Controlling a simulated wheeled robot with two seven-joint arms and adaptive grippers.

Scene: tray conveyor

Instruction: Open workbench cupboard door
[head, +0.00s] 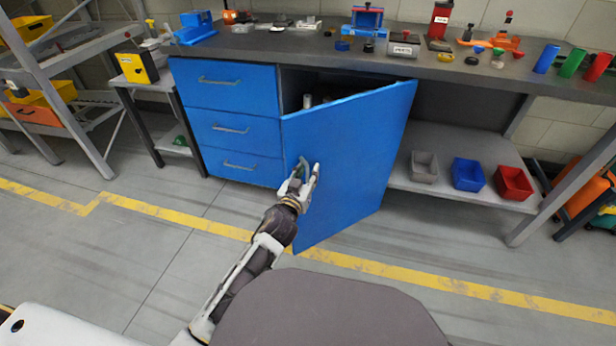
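The blue workbench cupboard door (348,160) is swung open toward me and to the right. The dark inside of the cupboard (296,88) shows above it, with a few small items in it. The door's grey handle (303,165) sits near its left edge. My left gripper (307,172) is at the handle, in front of the door. The fingers overlap the handle, and I cannot tell whether they are closed on it. My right gripper is not in view.
Blue drawers (224,122) stand left of the cupboard. Tools and parts cover the dark benchtop (420,66). A lower shelf (450,192) with grey, blue and red bins is right of the door. A shelving rack (62,90) is far left. The floor in front is clear.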

